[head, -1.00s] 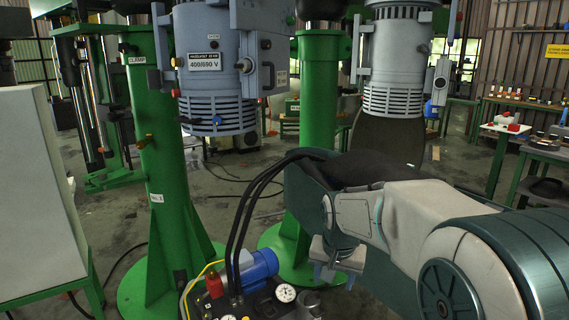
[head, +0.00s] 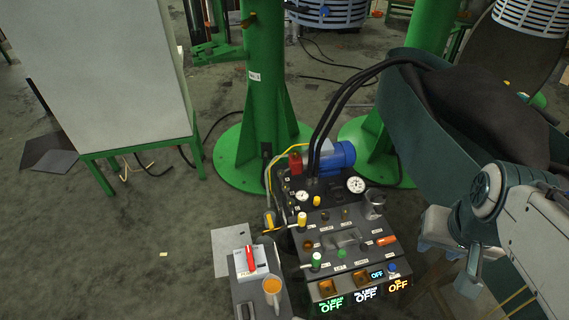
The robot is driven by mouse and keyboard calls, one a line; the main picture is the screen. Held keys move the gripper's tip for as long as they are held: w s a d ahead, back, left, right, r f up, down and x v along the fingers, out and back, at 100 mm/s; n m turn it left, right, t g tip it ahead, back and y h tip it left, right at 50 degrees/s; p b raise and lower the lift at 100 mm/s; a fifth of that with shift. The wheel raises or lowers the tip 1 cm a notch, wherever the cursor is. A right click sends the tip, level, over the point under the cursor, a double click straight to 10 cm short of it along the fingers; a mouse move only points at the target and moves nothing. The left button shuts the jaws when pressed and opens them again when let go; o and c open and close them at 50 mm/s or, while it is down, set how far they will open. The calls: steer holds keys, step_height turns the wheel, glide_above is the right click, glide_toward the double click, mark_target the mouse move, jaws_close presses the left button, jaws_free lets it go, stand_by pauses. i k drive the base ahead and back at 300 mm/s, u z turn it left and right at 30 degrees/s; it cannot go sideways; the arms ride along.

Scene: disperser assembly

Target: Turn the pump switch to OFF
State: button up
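A black control panel (head: 345,238) stands on the floor at lower centre in the head view, with knobs, levers, gauges and small labels. The labels are too small to tell which control is the pump switch. My gripper (head: 447,255) is right of the panel, apart from it and seen from the side; its finger opening is unclear.
A blue motor (head: 337,157) with black hoses stands behind the panel. Green columns (head: 262,85) rise behind it. A white cabinet (head: 95,70) is at upper left. Floor at left is mostly clear.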

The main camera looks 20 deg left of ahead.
mark_target(250, 260)
steer(key=u, duration=0.05)
steer(key=k, duration=0.95)
steer(key=u, duration=1.1)
steer(key=i, duration=1)
